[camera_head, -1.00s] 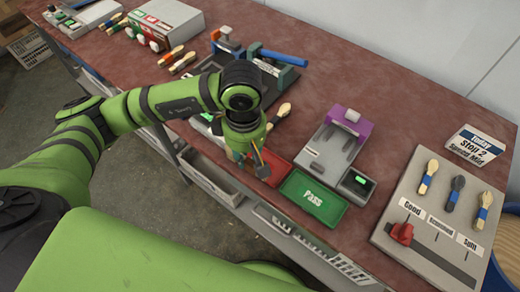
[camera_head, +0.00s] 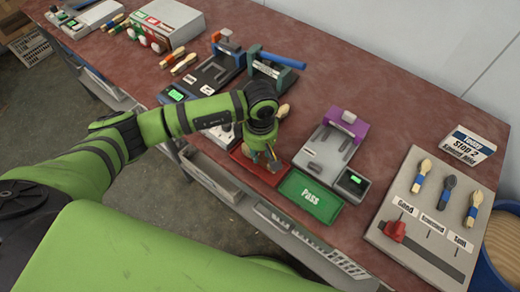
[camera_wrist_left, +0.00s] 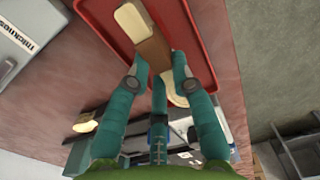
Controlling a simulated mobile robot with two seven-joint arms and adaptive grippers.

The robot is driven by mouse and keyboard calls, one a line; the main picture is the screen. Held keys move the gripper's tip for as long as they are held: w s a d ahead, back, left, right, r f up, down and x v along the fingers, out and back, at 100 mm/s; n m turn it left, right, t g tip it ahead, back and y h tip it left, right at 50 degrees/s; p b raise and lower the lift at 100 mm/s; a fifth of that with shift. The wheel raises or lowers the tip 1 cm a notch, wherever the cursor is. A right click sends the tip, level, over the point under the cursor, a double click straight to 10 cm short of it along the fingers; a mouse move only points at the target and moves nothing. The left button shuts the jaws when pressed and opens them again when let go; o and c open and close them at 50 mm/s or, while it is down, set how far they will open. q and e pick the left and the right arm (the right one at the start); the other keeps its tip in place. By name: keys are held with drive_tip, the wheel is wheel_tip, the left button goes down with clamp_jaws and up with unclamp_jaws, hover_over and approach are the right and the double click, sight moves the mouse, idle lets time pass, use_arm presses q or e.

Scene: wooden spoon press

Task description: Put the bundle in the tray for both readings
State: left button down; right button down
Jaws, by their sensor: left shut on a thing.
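My left gripper (camera_head: 264,160) is over the red tray (camera_head: 247,170) at the table's front edge. The left wrist view shows the gripper (camera_wrist_left: 160,64) shut on the bundle (camera_wrist_left: 153,48), pale wooden spoons with a brown band around the middle. The bundle lies between the fingertips, with a pale end showing on each side. Behind it is the red tray (camera_wrist_left: 206,45); whether the bundle touches the tray floor I cannot tell. The green tray marked Pass (camera_head: 310,198) is empty, just right of the red one. My right gripper is not in view.
A grey gauge with a purple top (camera_head: 335,150) stands behind the green tray. A press with a blue handle (camera_head: 283,59) is at the back. A sample board (camera_head: 425,225) with a red slider stands at right. Bare table lies between gauge and board.

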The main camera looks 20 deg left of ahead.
use_arm(q)
drive_tip(key=shift+f, duration=0.2)
drive_tip(key=c, duration=1.1)
unclamp_jaws()
drive_tip(key=shift+r, duration=0.1)
drive_tip(key=shift+r, duration=0.25)
drive_tip(key=shift+w+r, duration=0.1)
drive_tip(key=shift+r, duration=0.25)
drive_tip(key=shift+r+b, duration=1.75)
drive_tip(key=shift+r, duration=3.85)
